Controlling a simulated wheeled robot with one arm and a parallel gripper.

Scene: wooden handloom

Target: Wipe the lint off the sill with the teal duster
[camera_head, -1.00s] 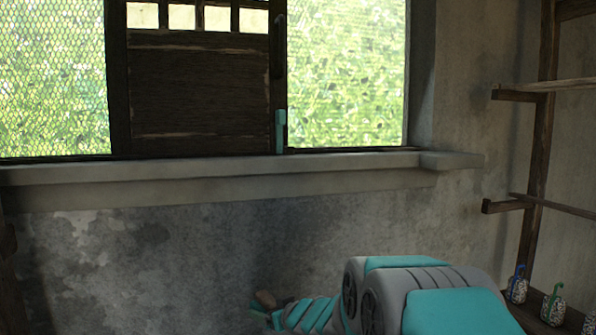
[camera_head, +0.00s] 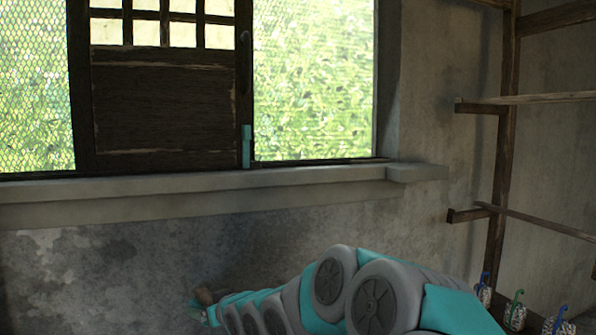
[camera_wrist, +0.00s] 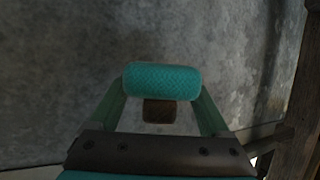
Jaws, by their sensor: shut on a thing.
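The teal duster (camera_wrist: 162,80) is a padded teal roll with a brown wooden block (camera_wrist: 159,111) under it in the wrist view. My gripper (camera_wrist: 162,92) is shut on it, with a green finger on each side. The grey sill (camera_head: 120,190) runs below the window in the head view. My arm reaches low in front of the wall, and its far end is below the sill and apart from it. A small brown piece (camera_head: 205,296) shows there, partly hidden by my arm. I cannot make out any lint on the sill.
A dark wooden shutter (camera_head: 165,110) stands in the window above the sill, with a teal piece (camera_head: 247,147) at its lower right edge. A wooden rack (camera_head: 505,130) stands at the right. Several speckled objects with coloured hooks (camera_head: 516,311) are at lower right.

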